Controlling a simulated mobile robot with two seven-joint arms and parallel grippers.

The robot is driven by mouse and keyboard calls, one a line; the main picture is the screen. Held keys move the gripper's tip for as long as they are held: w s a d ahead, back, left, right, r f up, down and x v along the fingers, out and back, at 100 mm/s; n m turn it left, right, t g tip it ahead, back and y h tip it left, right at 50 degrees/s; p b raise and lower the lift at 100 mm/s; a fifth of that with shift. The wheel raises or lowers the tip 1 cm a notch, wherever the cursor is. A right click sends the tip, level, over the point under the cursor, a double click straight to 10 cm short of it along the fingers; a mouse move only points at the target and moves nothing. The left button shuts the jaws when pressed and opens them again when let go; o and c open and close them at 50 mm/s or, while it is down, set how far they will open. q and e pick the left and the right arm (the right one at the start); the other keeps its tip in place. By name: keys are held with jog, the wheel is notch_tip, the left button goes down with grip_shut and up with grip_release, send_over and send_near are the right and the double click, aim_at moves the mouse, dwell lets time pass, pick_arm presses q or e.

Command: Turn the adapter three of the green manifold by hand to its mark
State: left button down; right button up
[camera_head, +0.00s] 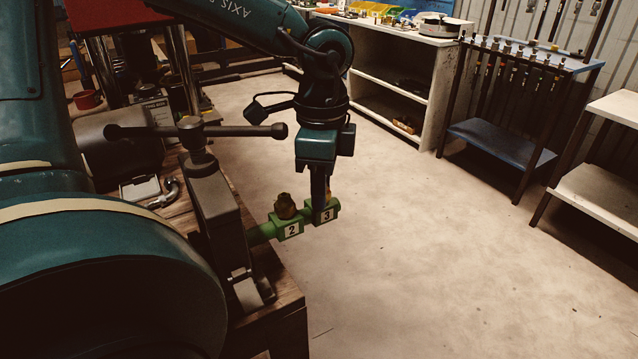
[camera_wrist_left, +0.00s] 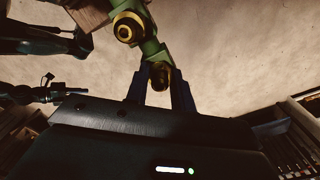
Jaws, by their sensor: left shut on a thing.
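The green manifold (camera_head: 262,234) is held in a vise on the bench and sticks out over the floor. Its ports carry labels 2 and 3. A brass adapter (camera_head: 285,205) stands on port 2, and it also shows in the left wrist view (camera_wrist_left: 127,29). My left gripper (camera_head: 319,202) points down over port 3 from above. In the left wrist view its two fingers (camera_wrist_left: 161,88) are shut on adapter three (camera_wrist_left: 162,74), a dark brass fitting. I cannot make out the mark. My right gripper does not show.
The vise (camera_head: 215,205) with its long bar handle (camera_head: 240,131) stands close left of my left gripper. A fitting and a small box lie on the wooden bench behind it. Shelves (camera_head: 405,60) and a blue rack (camera_head: 500,140) stand farther back. The floor at right is clear.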

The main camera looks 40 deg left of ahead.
pick_arm(q)
jog(key=c, duration=1.3)
grip_release()
jog(key=shift+c, duration=0.2)
jog(key=shift+r+p, duration=1.1)
jog(key=shift+r, duration=1.5)
